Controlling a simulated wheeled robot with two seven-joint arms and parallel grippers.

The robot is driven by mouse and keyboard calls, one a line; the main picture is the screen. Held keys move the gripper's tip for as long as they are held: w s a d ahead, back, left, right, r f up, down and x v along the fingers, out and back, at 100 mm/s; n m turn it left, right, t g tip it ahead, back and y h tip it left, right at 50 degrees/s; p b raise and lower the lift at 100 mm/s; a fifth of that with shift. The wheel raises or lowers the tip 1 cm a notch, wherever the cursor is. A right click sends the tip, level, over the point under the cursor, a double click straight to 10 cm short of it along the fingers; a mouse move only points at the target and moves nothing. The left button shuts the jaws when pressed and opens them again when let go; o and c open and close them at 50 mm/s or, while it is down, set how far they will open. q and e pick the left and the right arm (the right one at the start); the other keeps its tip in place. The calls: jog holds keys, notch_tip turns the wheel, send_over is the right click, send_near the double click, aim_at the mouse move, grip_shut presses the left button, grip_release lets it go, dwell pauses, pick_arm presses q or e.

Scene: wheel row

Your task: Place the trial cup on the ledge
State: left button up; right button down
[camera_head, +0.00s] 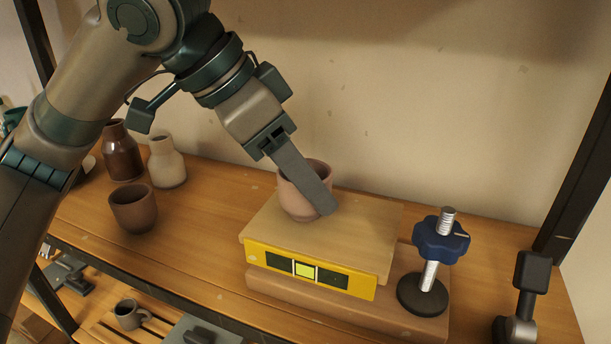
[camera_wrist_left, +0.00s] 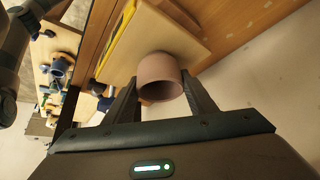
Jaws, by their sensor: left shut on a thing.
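A pinkish-brown cup (camera_head: 292,197) is upright on the pale wooden top of a raised block (camera_head: 360,245) with a yellow front and a small lit green square. Its base appears to touch the top. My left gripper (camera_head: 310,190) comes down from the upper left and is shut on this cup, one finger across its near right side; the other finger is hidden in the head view. In the left wrist view the cup (camera_wrist_left: 160,80) sits between both fingers. I cannot tell which surface is the ledge.
A brown cup (camera_head: 133,208), a dark brown bottle (camera_head: 121,152) and a cream bottle (camera_head: 167,162) stand left on the wooden shelf. A blue-knobbed clamp (camera_head: 440,240) stands right of the block. A black-and-grey fixture (camera_head: 527,295) is at far right. A mug (camera_head: 129,314) is on the lower shelf.

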pick_arm(q)
jog(key=shift+f, duration=0.15)
jog(key=o, duration=1.1)
jog(key=shift+w+f, duration=0.1)
jog(key=shift+w, duration=0.05)
jog(key=shift+o, duration=0.2)
pick_arm(e)
jog(key=shift+s+d, duration=0.1)
jog(key=shift+d, duration=0.05)
pick_arm(q)
jog(key=shift+a+r, duration=0.2)
jog(key=shift+r, duration=0.35)
jog(key=b+v, duration=0.2)
jog(key=v, duration=0.4)
jog(key=shift+s+r, duration=0.2)
jog(key=shift+r, duration=0.1)
pick_arm(e)
notch_tip(320, 180, down, 2)
jog(key=shift+f, duration=0.1)
